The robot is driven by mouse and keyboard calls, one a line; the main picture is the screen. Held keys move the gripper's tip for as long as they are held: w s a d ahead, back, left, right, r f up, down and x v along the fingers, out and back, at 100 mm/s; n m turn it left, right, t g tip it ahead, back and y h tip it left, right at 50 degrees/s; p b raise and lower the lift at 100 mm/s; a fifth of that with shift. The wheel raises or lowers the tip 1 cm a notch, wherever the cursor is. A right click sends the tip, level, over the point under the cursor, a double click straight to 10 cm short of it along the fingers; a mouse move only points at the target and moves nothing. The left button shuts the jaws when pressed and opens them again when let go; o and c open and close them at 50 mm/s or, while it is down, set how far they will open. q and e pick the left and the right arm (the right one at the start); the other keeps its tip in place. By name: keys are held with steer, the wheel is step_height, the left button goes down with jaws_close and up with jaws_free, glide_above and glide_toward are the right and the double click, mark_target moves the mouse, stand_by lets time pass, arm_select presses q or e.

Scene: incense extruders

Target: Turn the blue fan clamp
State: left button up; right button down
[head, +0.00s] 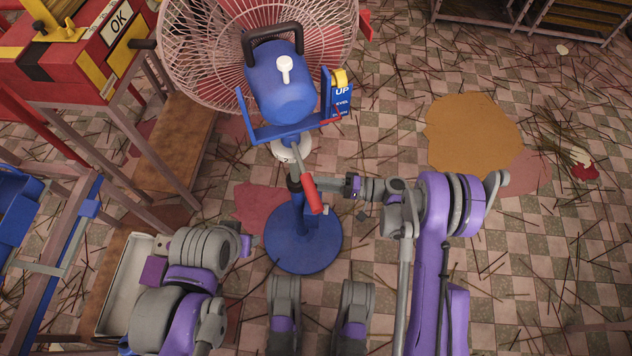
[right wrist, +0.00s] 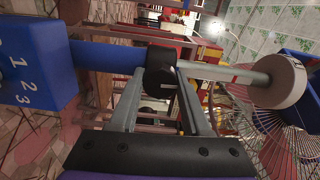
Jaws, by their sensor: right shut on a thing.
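The blue fan (head: 281,85) stands on a round blue base (head: 303,239) in the head view. A black clamp collar (head: 293,185) sits on its pole, where the blue lower tube meets the grey upper rod. My right gripper (head: 307,184) reaches in from the right and is shut on this clamp. In the right wrist view its fingers lie on both sides of the black clamp (right wrist: 160,70). A red handle (head: 312,195) slants in front of the pole. My left gripper (head: 245,240) is left of the base, apart from the fan; its fingers are unclear.
A blue box numbered 1, 2, 3 (right wrist: 32,72) is on the lower pole. The red machine marked OK (head: 75,50) and a brown bench (head: 178,150) are at the left. Thin sticks litter the checkered floor (head: 400,80). An orange patch (head: 468,135) lies right.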

steer(key=shift+c, duration=1.8)
jaws_free()
steer(key=shift+d, duration=0.1)
steer(key=d+p, duration=0.2)
steer(key=d, duration=0.8)
steer(key=shift+s+d, duration=0.2)
steer(key=shift+d, duration=0.15)
